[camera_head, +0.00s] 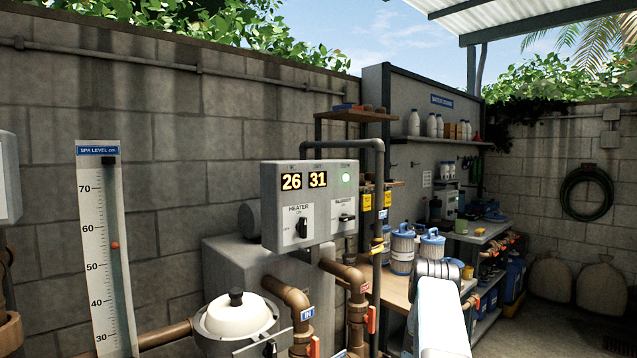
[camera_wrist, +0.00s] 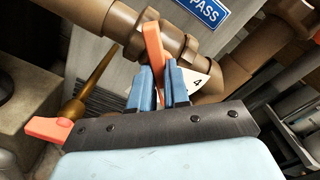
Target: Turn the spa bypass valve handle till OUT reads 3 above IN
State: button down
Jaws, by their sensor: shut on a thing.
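The control box (camera_head: 312,205) in the head view shows 26 on its left display (camera_head: 291,181) and 31 on its right display (camera_head: 317,180); a green light glows beside them. In the wrist view my gripper (camera_wrist: 160,76) has its blue fingers closed on the orange valve handle (camera_wrist: 153,42). The handle stands across a brown pipe (camera_wrist: 205,83), beside a blue label (camera_wrist: 208,10) ending in "PASS". A white tag (camera_wrist: 198,80) marked 4 is partly hidden behind the right finger. In the head view the gripper and this handle are not visible.
Brown pipes (camera_head: 290,296) with IN label (camera_head: 307,313) and more orange handles (camera_head: 371,319) crowd the front. A white-lidded pump (camera_head: 236,316) and spa level gauge (camera_head: 105,250) stand left. A bench (camera_head: 396,290) with filter cartridges stands right. Another orange handle (camera_wrist: 48,130) shows in the wrist view.

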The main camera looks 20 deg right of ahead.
jog(key=shift+a, duration=0.1)
dwell(0.3)
jog(key=m, duration=0.4)
jog(key=shift+m, duration=0.4)
jog(key=c, duration=1)
grip_release()
jog(key=v, duration=0.7)
